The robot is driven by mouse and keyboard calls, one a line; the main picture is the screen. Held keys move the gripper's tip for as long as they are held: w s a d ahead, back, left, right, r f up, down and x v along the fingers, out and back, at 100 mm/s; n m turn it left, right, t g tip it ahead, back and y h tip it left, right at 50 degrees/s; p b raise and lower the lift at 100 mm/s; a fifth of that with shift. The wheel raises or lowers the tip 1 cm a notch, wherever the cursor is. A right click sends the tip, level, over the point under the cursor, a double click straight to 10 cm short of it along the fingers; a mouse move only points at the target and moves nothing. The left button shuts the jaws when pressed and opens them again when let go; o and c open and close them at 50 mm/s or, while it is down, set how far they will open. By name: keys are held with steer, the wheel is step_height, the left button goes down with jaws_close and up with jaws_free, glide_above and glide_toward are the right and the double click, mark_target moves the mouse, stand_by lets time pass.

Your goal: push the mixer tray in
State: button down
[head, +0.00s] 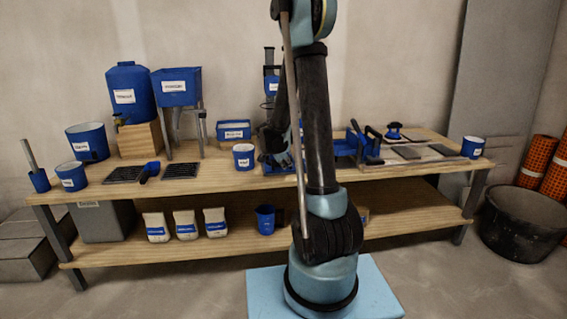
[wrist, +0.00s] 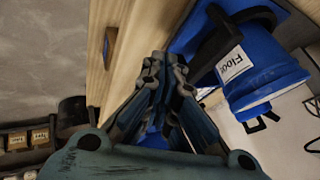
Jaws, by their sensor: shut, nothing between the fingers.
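The mixer (head: 271,84), blue and black, stands at the middle of the workbench, and my arm hides much of it in the head view. A blue part low on it (head: 268,166) shows at the bench's front; I cannot tell whether this is the tray. In the wrist view my gripper (wrist: 166,62) is shut and empty, its fingertips over the bench's wooden front edge. A blue container labelled "Floor" (wrist: 262,72) with a black bracket is right of the fingers, apart from them in the picture.
The wooden workbench (head: 215,179) holds a small blue bucket (head: 243,158) left of the mixer and trowels and dark tiles to the right. Bags (head: 185,226) stand on the lower shelf (head: 150,257). A black tub (head: 523,225) is on the floor at right.

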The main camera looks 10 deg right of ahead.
steer(key=shift+w, duration=1.85)
steer(key=shift+w+r, duration=0.1)
steer(key=shift+w, duration=0.05)
steer(key=w, duration=2.2)
steer(key=shift+w, duration=0.25)
